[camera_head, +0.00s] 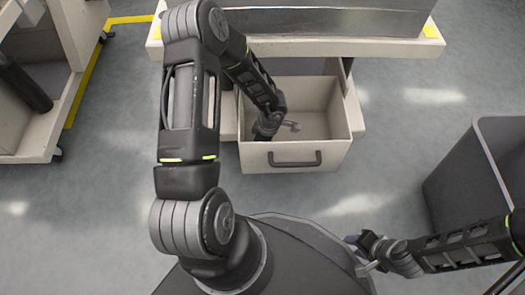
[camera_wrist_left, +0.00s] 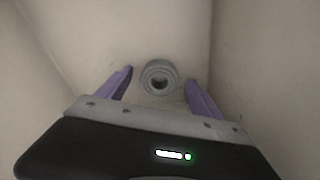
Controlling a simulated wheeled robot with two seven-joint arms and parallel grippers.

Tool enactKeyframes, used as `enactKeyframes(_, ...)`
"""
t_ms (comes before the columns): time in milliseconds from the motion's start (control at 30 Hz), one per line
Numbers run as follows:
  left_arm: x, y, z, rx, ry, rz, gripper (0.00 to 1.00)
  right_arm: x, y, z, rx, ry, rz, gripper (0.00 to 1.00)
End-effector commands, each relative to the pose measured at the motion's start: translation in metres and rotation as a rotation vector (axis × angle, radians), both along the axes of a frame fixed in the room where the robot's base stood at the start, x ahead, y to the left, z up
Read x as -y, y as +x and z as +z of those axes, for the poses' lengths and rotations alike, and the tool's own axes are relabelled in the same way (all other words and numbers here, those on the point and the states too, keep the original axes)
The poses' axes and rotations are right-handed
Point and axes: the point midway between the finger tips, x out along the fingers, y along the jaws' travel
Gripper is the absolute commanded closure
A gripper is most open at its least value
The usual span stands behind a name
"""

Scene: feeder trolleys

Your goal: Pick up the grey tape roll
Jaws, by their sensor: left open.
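The grey tape roll (camera_wrist_left: 159,76) lies at the bottom of the open drawer (camera_head: 297,157), with its round hole facing the left wrist camera. My left gripper (camera_wrist_left: 158,79) is open inside the drawer, its two purple fingers apart on either side of the roll in the picture. I see no contact; the depth between fingertips and roll is hard to tell. In the head view my left wrist hides most of that gripper, and I cannot make out the roll for sure. My right gripper (camera_head: 362,254) is empty at the lower right, its fingers apart, away from the drawer.
The drawer's walls stand close around my left gripper. The drawer is part of a trolley (camera_head: 385,47) with a pale top edge. A dark grey bin (camera_head: 459,190) stands at the right. Another trolley (camera_head: 62,112) is at the left. Grey floor between is clear.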

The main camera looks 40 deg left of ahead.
Motion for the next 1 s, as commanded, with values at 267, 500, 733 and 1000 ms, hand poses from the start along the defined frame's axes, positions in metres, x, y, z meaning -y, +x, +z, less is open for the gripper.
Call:
enactKeyframes(267,-0.0002,0.0001,0.0008,0.001,0.0,0.0,0.24,0.0,-0.0001,0.0009,0.0,0.0,0.0,0.64)
enactKeyframes(500,-0.0003,0.0002,0.0008,0.001,0.0,0.0,0.28,0.0001,-0.0001,0.0008,0.0,0.0,0.0,0.64)
enactKeyframes(733,-0.0003,0.0002,0.0008,0.001,0.0,0.0,0.47,0.0001,-0.0001,0.0008,0.0,0.0,0.0,0.64)
enactKeyframes(1000,-0.0002,0.0001,0.0008,0.001,0.0,0.0,0.69,0.0001,-0.0001,0.0008,0.0,0.0,0.0,0.64)
